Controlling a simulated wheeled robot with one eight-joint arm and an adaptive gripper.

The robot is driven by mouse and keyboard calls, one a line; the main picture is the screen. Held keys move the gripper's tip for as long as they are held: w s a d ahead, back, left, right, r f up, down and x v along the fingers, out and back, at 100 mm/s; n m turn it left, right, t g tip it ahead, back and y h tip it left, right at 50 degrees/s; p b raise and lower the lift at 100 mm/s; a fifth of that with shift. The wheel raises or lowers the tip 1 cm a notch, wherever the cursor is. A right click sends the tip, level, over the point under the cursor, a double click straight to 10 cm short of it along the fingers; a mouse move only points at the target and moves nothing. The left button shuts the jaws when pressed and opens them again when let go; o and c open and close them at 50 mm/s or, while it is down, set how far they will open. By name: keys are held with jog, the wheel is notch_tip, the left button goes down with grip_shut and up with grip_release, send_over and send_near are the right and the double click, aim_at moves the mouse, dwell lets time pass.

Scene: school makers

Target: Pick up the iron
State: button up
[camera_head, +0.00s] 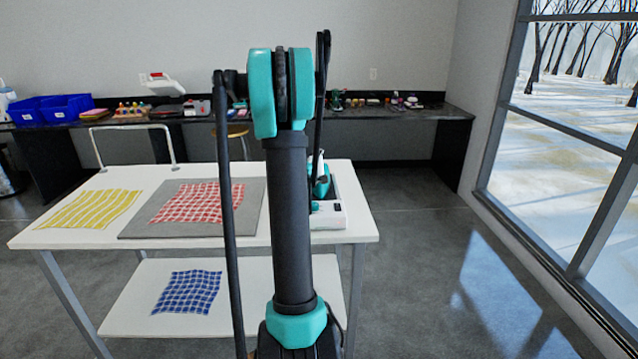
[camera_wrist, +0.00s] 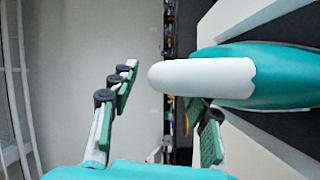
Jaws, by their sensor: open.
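The iron (camera_head: 321,187) is teal and white and rests on a white station (camera_head: 329,215) at the right end of the table. My arm hides part of it in the head view. In the wrist view its teal body (camera_wrist: 275,72) comes in from the right, with a rounded white part (camera_wrist: 205,78) reaching between my fingers. My gripper (camera_wrist: 164,88) is open, one finger on the left and one on the right. The right finger is partly covered by the iron. I cannot tell whether either finger touches it.
A blue checked cloth (camera_head: 187,292) lies on the lower shelf. A metal rail (camera_head: 130,127) stands at the back edge. Open floor lies to the right.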

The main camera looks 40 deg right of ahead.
jog(key=shift+x, duration=1.05)
grip_shut()
